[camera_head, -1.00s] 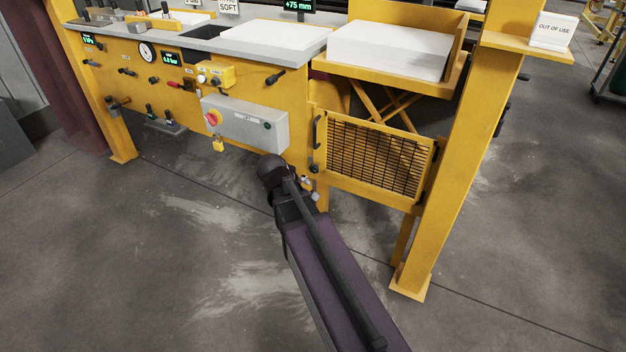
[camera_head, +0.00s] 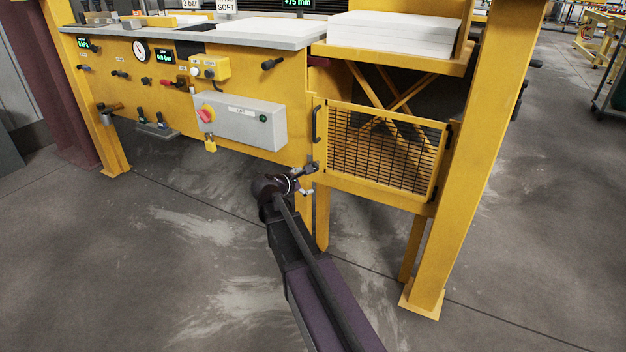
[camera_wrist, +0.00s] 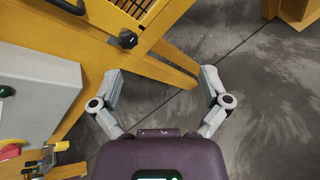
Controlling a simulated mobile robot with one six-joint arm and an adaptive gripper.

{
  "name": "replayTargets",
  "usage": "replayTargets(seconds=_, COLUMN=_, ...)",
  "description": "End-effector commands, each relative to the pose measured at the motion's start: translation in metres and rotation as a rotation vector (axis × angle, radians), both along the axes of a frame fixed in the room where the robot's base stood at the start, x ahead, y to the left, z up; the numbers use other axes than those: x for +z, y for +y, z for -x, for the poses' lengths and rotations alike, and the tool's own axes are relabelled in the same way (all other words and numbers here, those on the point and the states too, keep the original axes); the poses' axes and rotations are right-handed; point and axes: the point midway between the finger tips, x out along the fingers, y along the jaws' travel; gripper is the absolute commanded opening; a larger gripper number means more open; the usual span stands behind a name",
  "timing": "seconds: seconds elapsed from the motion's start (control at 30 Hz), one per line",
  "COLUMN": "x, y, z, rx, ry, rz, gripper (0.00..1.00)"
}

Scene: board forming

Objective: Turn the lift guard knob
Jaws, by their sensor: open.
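The lift guard (camera_head: 385,150) is a yellow-framed black mesh panel below the stacked boards, with a dark handle at its left edge. A black knob (camera_wrist: 128,40) sits on the guard's yellow frame in the wrist view, ahead of and left of centre between my fingers. In the head view the knob (camera_head: 311,168) is at the guard's lower left, close to my gripper and partly crowded by it. My gripper (camera_wrist: 161,82) is open and empty, its two grey fingers apart. In the head view my gripper (camera_head: 303,187) is just below the knob, apparently not touching it.
A grey control box (camera_head: 240,120) with a red-and-yellow switch and a hanging yellow padlock (camera_head: 210,144) is left of the gripper. A yellow post (camera_head: 455,190) stands right of the guard. Open concrete floor (camera_head: 190,250) lies in front.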

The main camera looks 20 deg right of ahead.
Motion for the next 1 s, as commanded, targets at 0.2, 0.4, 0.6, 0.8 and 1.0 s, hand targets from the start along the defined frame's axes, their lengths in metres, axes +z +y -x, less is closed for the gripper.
replayTargets(seconds=0.2, x=-0.033, y=-0.006, z=-0.029, rx=0.094, ry=0.085, rz=0.192, gripper=0.96)
replayTargets(seconds=0.4, x=-0.054, y=-0.007, z=-0.054, rx=0.170, ry=0.174, rz=0.373, gripper=0.96)
replayTargets(seconds=0.6, x=-0.072, y=-0.007, z=-0.077, rx=0.234, ry=0.264, rz=0.545, gripper=0.96)
replayTargets(seconds=0.8, x=-0.080, y=-0.005, z=-0.091, rx=0.269, ry=0.329, rz=0.664, gripper=0.96)
replayTargets(seconds=1.0, x=-0.081, y=-0.004, z=-0.095, rx=0.282, ry=0.353, rz=0.707, gripper=0.96)
